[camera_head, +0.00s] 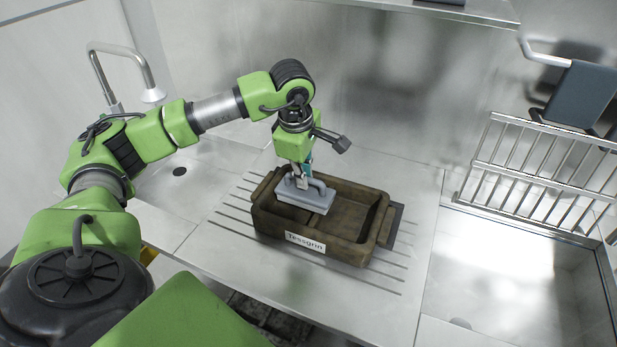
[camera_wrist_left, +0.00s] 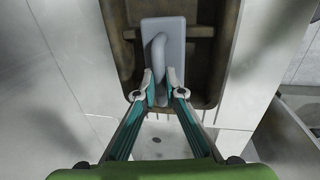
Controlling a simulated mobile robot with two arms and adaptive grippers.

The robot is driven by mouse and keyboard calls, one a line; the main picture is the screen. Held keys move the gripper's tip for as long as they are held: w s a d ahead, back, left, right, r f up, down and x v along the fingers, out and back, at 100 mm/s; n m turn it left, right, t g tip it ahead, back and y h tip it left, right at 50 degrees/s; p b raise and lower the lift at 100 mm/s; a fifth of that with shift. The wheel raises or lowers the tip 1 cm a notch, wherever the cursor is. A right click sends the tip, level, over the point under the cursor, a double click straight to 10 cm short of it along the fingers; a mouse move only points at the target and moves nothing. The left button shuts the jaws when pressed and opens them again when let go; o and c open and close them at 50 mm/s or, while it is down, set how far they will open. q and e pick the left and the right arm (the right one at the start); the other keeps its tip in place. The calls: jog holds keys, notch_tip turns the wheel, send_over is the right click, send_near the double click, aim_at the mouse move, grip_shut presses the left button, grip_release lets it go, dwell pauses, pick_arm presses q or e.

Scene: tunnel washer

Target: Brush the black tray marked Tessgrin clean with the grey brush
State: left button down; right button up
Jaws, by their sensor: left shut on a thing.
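The tray (camera_head: 344,248) marked Tessgrin stands on the ribbed steel drainboard, its label facing the front. It looks brown and soiled rather than black, and has a divider inside. The grey brush (camera_head: 305,198) is a block with a looped handle. It is at the left part of the tray, level with or just inside the rim; its bristles are hidden, so contact with the floor cannot be told. My left gripper (camera_head: 302,181) is shut on the brush handle from above. In the left wrist view the fingers (camera_wrist_left: 163,92) straddle the handle of the brush (camera_wrist_left: 170,31). My right gripper is not in view.
A steel tap (camera_head: 130,70) and a basin with a drain (camera_head: 179,171) lie left of the tray. A wire rack (camera_head: 545,165) stands over a sunken basin (camera_head: 500,270) at the right. A shelf (camera_head: 450,10) hangs above at the back. Bare drainboard surrounds the tray.

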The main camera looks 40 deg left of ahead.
aim_at(322, 183)
pick_arm(q)
jog(key=shift+w+d, duration=0.25)
jog(key=shift+d, duration=0.7)
jog(key=shift+w+d, duration=0.25)
jog(key=shift+d, duration=0.7)
jog(key=shift+w+d, duration=0.25)
jog(key=shift+d, duration=0.7)
jog(key=shift+s+a+f+b, duration=0.1)
jog(key=shift+s+a+b, duration=0.2)
jog(key=shift+a, duration=0.65)
jog(key=shift+s+a+b, duration=0.25)
jog(key=shift+a+b, duration=0.2)
jog(key=shift+a, duration=0.55)
jog(key=shift+s+a+f+b, duration=0.1)
jog(key=shift+s+a+b, duration=0.2)
jog(key=shift+a, duration=0.65)
jog(key=shift+w+d+r, duration=0.1)
jog(key=shift+w+d, duration=0.1)
jog(key=shift+d, duration=0.5)
jog(key=shift+w+d+r, duration=0.1)
jog(key=shift+w+d, duration=0.05)
jog(key=shift+d, duration=0.5)
jog(key=shift+w+d, duration=0.2)
jog(key=shift+d, duration=0.4)
jog(key=shift+w+d, duration=0.2)
jog(key=shift+d, duration=0.4)
jog(key=shift+s+a, duration=0.15)
jog(key=shift+a, duration=0.25)
jog(key=shift+r, duration=0.1)
